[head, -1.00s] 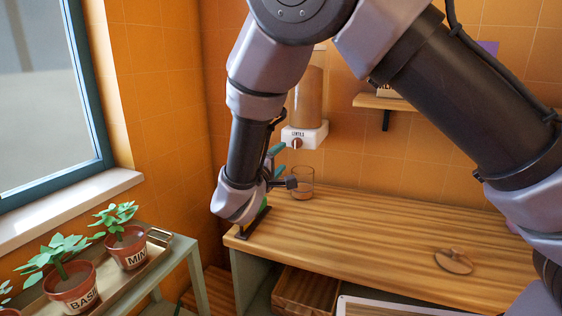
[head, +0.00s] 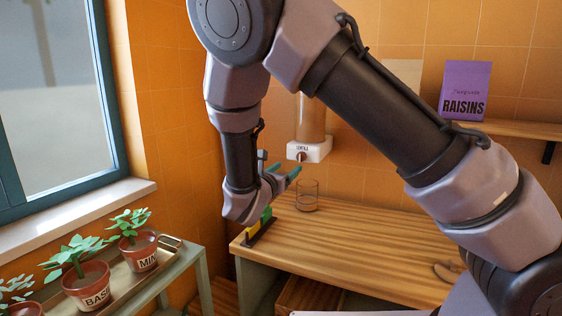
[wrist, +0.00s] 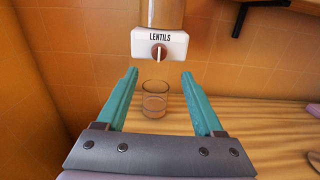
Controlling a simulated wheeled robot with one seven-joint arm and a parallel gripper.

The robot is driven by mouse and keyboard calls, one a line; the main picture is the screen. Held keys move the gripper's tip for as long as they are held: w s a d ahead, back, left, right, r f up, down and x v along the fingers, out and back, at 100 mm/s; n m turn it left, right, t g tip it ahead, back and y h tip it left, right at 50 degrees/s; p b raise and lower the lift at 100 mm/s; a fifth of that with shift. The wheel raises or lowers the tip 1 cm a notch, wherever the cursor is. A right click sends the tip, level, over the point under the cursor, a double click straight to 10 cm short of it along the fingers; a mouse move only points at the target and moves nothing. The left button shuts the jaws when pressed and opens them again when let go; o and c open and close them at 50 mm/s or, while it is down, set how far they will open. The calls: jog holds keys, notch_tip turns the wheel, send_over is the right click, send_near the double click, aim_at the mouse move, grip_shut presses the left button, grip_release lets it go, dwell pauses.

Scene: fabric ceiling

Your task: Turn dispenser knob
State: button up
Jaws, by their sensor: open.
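The lentils dispenser (head: 310,150) is fixed to the orange wall, a clear tube over a white base; in the wrist view its base (wrist: 173,44) reads "LENTILS". Its round brown knob (wrist: 159,52) has a pale upright bar, and the knob also shows small in the head view (head: 301,156). A clear glass (wrist: 154,99) stands on the wooden counter below the dispenser; it also shows in the head view (head: 307,196). My gripper (wrist: 160,74) has its teal fingers spread and empty, pointing toward the dispenser, short of the knob. In the head view my gripper (head: 283,170) is left of the dispenser base.
A wooden counter (head: 370,230) runs right, mostly clear. A small yellow-green item (head: 259,225) is at its left end. A shelf (head: 520,129) holds a purple raisins package (head: 466,90). Potted plants stand on a tray (head: 172,243) at left, by a window.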

aim_at(299, 158)
jog(key=x, duration=1)
jog(key=shift+w, duration=0.3)
grip_shut()
